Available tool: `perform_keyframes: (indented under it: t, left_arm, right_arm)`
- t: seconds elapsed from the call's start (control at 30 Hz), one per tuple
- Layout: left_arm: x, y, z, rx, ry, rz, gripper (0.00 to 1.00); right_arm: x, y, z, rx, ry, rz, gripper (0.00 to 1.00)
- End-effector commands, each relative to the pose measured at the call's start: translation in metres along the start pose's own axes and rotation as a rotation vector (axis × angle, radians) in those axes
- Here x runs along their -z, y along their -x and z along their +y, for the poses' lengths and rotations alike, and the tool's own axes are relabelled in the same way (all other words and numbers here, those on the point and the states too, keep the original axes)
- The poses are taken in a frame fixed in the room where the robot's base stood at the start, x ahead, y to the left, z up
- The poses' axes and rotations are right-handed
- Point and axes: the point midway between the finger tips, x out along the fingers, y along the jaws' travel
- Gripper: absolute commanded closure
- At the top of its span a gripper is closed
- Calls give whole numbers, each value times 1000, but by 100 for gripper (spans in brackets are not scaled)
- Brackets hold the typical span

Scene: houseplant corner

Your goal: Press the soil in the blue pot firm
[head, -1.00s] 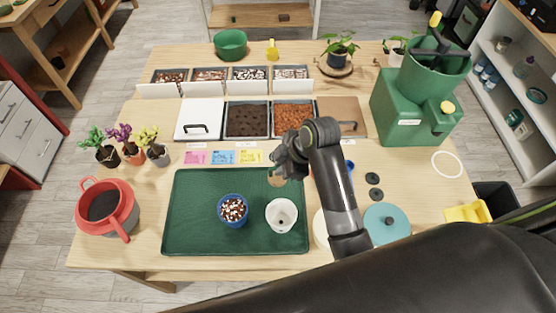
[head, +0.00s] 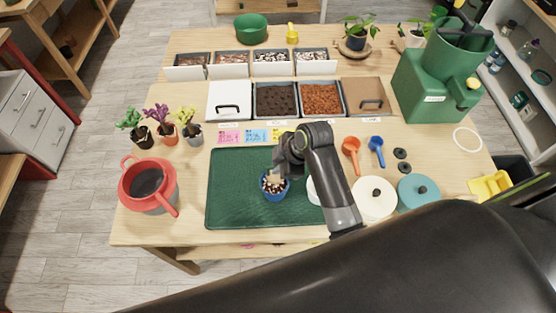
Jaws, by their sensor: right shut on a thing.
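The blue pot (head: 276,194) stands upright on the green tray (head: 235,190). Its fill shows brown with white bits, partly covered from above. My right gripper (head: 281,173) is shut on a tan wooden tamper (head: 272,180). The tamper is right over the blue pot's mouth; I cannot tell whether it touches the fill. A white pot (head: 313,191) stands to the right on the tray, mostly hidden by my right arm. My left gripper is not in view.
Bins of dark soil (head: 275,99) and orange-brown bark (head: 322,99) stand behind the tray. Orange (head: 351,146) and blue (head: 376,143) scoops and lidded jars (head: 373,196) are at the right. The tray's left half is clear.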

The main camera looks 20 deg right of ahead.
Motion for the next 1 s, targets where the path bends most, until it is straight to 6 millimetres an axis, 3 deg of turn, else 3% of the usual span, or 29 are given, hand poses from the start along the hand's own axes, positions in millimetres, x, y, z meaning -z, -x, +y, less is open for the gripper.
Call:
perform_keyframes:
  t: [0.4,1.0]
  left_arm:
    - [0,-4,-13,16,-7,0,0]
    - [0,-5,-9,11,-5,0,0]
  right_arm:
    - [-11,-27,-6,0,0,1,100]
    - [-12,-31,-6,-1,0,1,100]
